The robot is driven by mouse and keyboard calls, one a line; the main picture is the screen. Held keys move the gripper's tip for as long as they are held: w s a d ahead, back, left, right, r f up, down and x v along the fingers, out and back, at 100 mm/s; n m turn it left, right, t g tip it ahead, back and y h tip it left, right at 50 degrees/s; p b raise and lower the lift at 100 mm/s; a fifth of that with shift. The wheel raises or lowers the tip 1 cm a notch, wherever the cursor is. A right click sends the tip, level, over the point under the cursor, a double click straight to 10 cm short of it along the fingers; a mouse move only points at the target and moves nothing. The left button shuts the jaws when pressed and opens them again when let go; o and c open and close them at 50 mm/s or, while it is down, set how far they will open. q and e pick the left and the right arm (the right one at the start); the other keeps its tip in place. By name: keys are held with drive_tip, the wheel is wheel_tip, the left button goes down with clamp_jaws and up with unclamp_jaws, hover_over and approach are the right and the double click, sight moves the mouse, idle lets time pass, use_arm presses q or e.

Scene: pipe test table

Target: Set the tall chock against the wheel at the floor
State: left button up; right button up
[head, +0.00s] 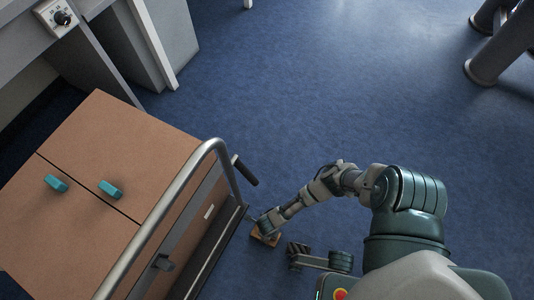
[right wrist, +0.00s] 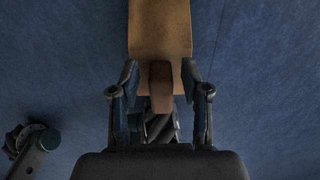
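A tan wooden chock (head: 264,236) lies on the blue floor beside the lower edge of the cart (head: 150,232). In the right wrist view the chock (right wrist: 160,28) shows as a long tan face with a darker brown block (right wrist: 160,82) at its near end. My right gripper (head: 262,226) is down at the chock. In the right wrist view its two fingers (right wrist: 160,78) stand apart on either side of the brown block, with a narrow gap at each side. No wheel can be made out clearly.
The cart has a tan top with two teal pieces (head: 110,189), a grey rail (head: 152,222) and a black grip (head: 245,170) sticking out. A grey cabinet (head: 165,40) stands at the back left. Dark legs (head: 492,55) stand at the far right. The middle floor is clear.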

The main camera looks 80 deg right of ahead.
drive_tip(key=shift+a, duration=0.1)
wheel_tip(320, 180, up, 12)
idle(0.6)
idle(0.4)
drive_tip(key=shift+a, duration=0.1)
